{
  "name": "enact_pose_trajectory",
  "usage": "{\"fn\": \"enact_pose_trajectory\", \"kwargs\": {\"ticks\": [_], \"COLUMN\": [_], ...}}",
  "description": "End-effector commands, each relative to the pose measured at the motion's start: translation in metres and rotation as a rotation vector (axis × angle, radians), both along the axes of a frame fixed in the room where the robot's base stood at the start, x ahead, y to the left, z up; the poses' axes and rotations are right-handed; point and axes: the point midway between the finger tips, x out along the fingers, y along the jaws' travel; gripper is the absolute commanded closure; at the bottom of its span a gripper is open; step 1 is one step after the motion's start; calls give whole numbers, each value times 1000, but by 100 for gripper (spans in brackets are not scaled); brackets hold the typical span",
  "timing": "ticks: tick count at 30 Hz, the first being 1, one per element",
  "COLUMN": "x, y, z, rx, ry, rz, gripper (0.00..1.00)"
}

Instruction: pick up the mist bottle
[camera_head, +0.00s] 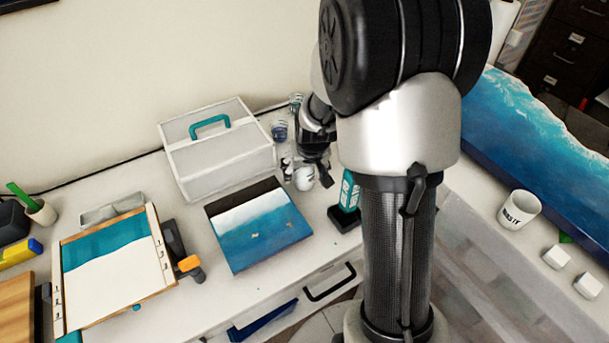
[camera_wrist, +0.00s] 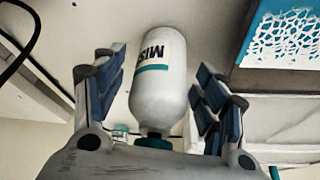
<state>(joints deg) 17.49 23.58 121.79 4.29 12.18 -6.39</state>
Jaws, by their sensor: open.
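The mist bottle (camera_wrist: 158,88) is white with dark "MIS" lettering, a teal stripe and a dark teal cap. In the wrist view it appears upside down, with its cap toward my gripper's palm. My gripper (camera_wrist: 160,72) is open, with one finger on each side of the bottle; a gap shows beside the left finger, and contact on the right is unclear. In the head view my gripper (camera_head: 307,168) reaches down at the back of the table, and the bottle's white body (camera_head: 304,179) shows between the fingers, its upper part hidden.
A blue-and-white panel (camera_head: 262,232) lies in front. A teal-and-white container (camera_head: 349,190) stands close on the right, partly hidden by my arm. Small jars (camera_head: 279,130) stand behind.

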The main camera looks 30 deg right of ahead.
Motion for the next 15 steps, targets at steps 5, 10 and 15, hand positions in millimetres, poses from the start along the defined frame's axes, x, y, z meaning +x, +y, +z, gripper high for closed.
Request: {"fn": "enact_pose_trajectory", "kwargs": {"ticks": [5, 10, 15], "x": [0, 0, 0], "y": [0, 0, 0], "z": [1, 1, 1], "rx": [0, 0, 0], "ry": [0, 0, 0], "rz": [0, 0, 0], "gripper": [40, 51, 62]}}
